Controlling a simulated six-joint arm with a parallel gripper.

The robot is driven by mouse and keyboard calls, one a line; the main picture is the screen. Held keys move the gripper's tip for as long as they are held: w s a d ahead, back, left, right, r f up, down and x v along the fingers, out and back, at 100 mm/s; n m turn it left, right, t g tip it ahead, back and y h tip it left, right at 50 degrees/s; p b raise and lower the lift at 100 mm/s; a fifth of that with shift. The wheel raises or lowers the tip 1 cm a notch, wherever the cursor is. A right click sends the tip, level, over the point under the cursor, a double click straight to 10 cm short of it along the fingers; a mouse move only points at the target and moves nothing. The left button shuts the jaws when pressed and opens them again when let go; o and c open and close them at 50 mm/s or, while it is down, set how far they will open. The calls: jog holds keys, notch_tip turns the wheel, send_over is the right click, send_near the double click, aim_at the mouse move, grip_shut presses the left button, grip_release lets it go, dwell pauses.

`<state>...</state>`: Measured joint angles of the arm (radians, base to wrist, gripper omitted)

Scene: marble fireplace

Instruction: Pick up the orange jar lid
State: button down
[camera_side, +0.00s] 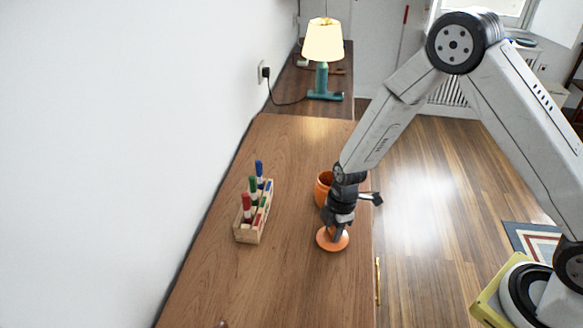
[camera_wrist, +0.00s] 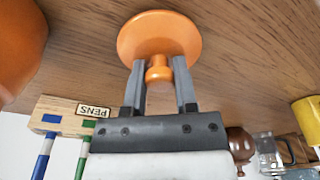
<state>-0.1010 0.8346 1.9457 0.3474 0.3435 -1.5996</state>
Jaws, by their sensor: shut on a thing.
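The orange jar lid (camera_side: 326,243) is a round disc with a knob, at the right part of the wooden table in the side view. In the wrist view the lid (camera_wrist: 160,32) shows with its knob between my fingers. My gripper (camera_side: 336,231) points down over the lid and is shut on its knob; both fingers show in the wrist view (camera_wrist: 159,82). I cannot tell whether the lid touches the table. The orange jar (camera_side: 322,187) stands just behind the gripper, partly hidden by my arm. It also shows at the wrist view's left edge (camera_wrist: 18,45).
A wooden pen rack (camera_side: 247,236) with several coloured pens stands left of the lid. A lamp (camera_side: 322,65) stands on a further surface.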

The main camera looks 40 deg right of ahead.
jog(key=shift+r, duration=0.85)
jog(key=s+d+r, duration=0.1)
jog(key=s+r, duration=1)
jog(key=s, duration=0.3)
jog(key=shift+d, duration=0.3)
jog(key=shift+w, duration=0.1)
jog(key=w+d+r, duration=0.1)
jog(key=w+d, duration=0.2)
jog(key=w, duration=0.9)
jog(key=w+d+r, duration=0.1)
jog(key=w+d, duration=0.3)
jog(key=w, duration=0.9)
jog(key=shift+r, duration=0.25)
jog(key=shift+f, duration=0.25)
